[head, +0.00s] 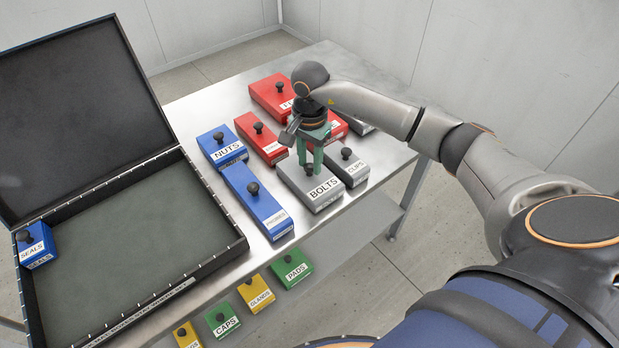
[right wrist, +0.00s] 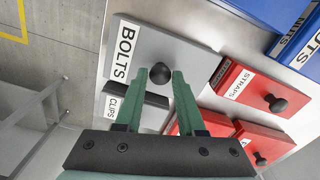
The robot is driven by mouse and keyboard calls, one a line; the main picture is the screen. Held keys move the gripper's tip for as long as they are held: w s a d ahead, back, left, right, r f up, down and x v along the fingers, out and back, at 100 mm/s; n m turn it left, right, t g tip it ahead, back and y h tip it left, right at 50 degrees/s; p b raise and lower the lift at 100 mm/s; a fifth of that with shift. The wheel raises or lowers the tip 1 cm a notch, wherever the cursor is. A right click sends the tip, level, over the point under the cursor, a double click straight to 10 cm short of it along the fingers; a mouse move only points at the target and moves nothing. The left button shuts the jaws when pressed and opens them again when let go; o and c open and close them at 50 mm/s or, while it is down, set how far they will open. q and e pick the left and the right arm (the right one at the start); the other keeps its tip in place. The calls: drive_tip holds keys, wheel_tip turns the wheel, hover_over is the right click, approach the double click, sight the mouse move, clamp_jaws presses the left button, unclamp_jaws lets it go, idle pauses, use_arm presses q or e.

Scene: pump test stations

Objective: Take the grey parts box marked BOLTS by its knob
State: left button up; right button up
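The grey parts box marked BOLTS (head: 298,186) sits on the metal table in the head view, with a black knob on its lid. It also shows in the right wrist view (right wrist: 190,62), its knob (right wrist: 160,73) seen between the fingertips. My right gripper (head: 311,165) points down over this box, its green fingers at the knob. In the right wrist view, the right gripper (right wrist: 160,75) is open, with a small gap seen on each side of the knob. How low the tips are beside it is hard to tell. My left gripper is not in view.
The grey CLIPS box (head: 347,167) stands close beside BOLTS. Blue NUTS (head: 221,144) and PROBES (head: 252,200) boxes and several red boxes (head: 262,137) surround it. A black open case (head: 196,277) at left holds the blue SEALS box (head: 33,245). Yellow and green boxes lie lower down.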

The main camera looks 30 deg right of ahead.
clamp_jaws()
idle(0.9)
